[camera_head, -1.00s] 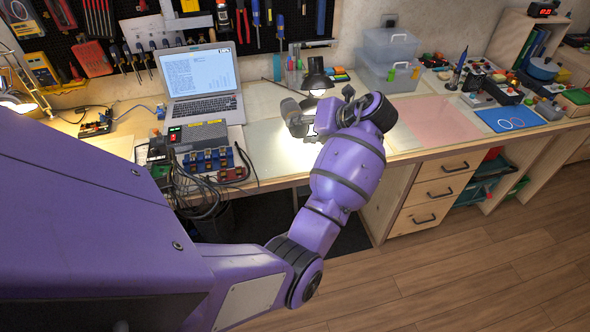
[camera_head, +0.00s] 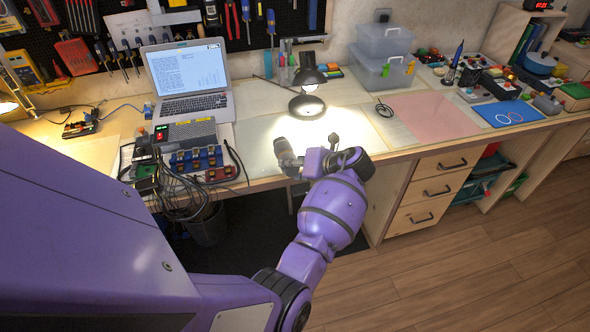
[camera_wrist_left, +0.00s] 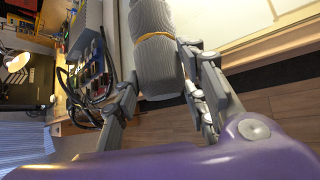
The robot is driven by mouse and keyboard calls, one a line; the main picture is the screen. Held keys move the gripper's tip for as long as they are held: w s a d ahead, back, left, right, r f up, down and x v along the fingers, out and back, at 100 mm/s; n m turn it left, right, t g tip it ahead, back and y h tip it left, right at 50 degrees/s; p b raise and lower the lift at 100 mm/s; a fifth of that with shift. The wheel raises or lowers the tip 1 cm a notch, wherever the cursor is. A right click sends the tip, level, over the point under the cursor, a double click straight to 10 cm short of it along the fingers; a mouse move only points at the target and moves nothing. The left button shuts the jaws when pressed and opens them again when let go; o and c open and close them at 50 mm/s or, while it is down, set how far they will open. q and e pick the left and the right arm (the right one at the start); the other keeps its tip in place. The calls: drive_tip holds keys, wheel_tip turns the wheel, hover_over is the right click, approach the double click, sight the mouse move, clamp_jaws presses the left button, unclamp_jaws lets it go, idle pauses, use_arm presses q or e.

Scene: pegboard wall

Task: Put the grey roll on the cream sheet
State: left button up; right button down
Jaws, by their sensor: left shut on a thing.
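The grey roll (camera_wrist_left: 155,45) is a ribbed cylinder with an orange band, held between the fingers of my left gripper (camera_wrist_left: 165,85) in the left wrist view. In the head view the roll (camera_head: 284,152) shows as a small grey shape over the front part of the bench, beside my purple wrist, which hides part of the gripper (camera_head: 293,163). Pale cream sheet-like areas lie on the bench: one under the roll (camera_head: 252,140) and one beside the pink sheet (camera_head: 392,130). I cannot tell which is the cream sheet. My right gripper is not in view.
A lit desk lamp (camera_head: 307,104) stands behind the roll. A laptop (camera_head: 190,80), a power unit (camera_head: 185,134) and tangled cables are at left. A black coil (camera_head: 384,109), pink sheet (camera_head: 436,114) and blue mat (camera_head: 503,114) are at right. Clear boxes (camera_head: 384,62) stand behind.

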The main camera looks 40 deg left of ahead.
use_arm(q)
drive_tip(key=shift+f, duration=0.95)
drive_tip(key=o, duration=1.4)
